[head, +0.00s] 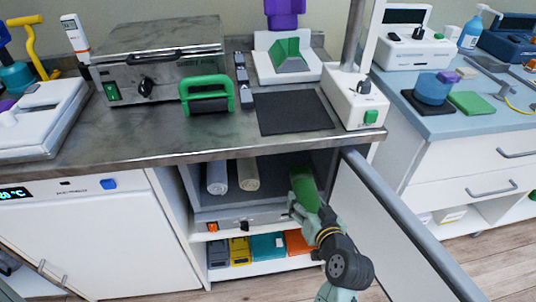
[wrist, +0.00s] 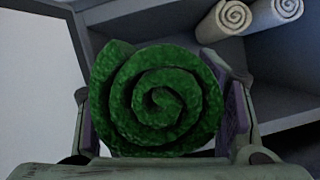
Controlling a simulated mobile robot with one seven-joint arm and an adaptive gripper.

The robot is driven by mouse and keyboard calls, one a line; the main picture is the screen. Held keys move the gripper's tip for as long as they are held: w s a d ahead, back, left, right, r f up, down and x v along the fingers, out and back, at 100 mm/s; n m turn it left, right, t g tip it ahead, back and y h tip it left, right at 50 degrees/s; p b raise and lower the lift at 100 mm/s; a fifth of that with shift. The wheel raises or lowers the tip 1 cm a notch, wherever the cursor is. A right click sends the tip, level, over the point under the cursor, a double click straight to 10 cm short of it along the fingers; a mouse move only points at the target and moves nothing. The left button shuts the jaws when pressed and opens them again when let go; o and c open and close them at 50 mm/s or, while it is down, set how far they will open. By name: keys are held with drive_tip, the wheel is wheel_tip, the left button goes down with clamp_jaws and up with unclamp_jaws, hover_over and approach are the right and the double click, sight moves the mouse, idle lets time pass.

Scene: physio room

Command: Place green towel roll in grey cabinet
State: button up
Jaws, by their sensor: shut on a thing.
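The green towel roll (head: 304,188) is held in my gripper (head: 303,207) at the right side of the open grey cabinet (head: 270,198). In the wrist view the roll (wrist: 158,98) shows its spiral end between both fingers. The gripper is shut on it. The roll points into the cabinet opening, near the open door (head: 400,225) on the right. Whether it touches the shelf cannot be told. Two other rolls, a grey one (head: 217,177) and a cream one (head: 248,174), lie on the cabinet shelf to the left; both show at the upper right of the wrist view.
Below the cabinet compartment, an open shelf holds several coloured boxes, among them a teal one (head: 268,247). The steel counter (head: 190,145) overhangs the opening. Shelf room shows between the cream roll and the green roll.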

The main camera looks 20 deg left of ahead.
drive_tip(key=shift+w+a+r, duration=0.1)
drive_tip(key=shift+a+r, duration=0.05)
drive_tip(key=shift+r, duration=0.2)
drive_tip(key=p, duration=0.5)
hover_over(289, 164)
drive_tip(key=s+d, duration=0.2)
drive_tip(key=s, duration=0.2)
drive_tip(key=shift+w+a+f, duration=0.15)
drive_tip(key=shift+a+f, duration=0.05)
drive_tip(key=shift+f, duration=0.25)
drive_tip(key=shift+w+a+f, duration=0.15)
drive_tip(key=shift+a+f, duration=0.05)
drive_tip(key=shift+f, duration=0.2)
wheel_tip(289, 164, down, 4)
drive_tip(key=shift+f+p, duration=0.2)
drive_tip(key=shift+p, duration=0.4)
drive_tip(key=shift+w+a+f, duration=0.1)
drive_tip(key=shift+w+f, duration=0.05)
drive_tip(key=shift+f, duration=0.15)
drive_tip(key=shift+f, duration=0.2)
drive_tip(key=o, duration=1.3)
drive_tip(key=shift+r, duration=0.1)
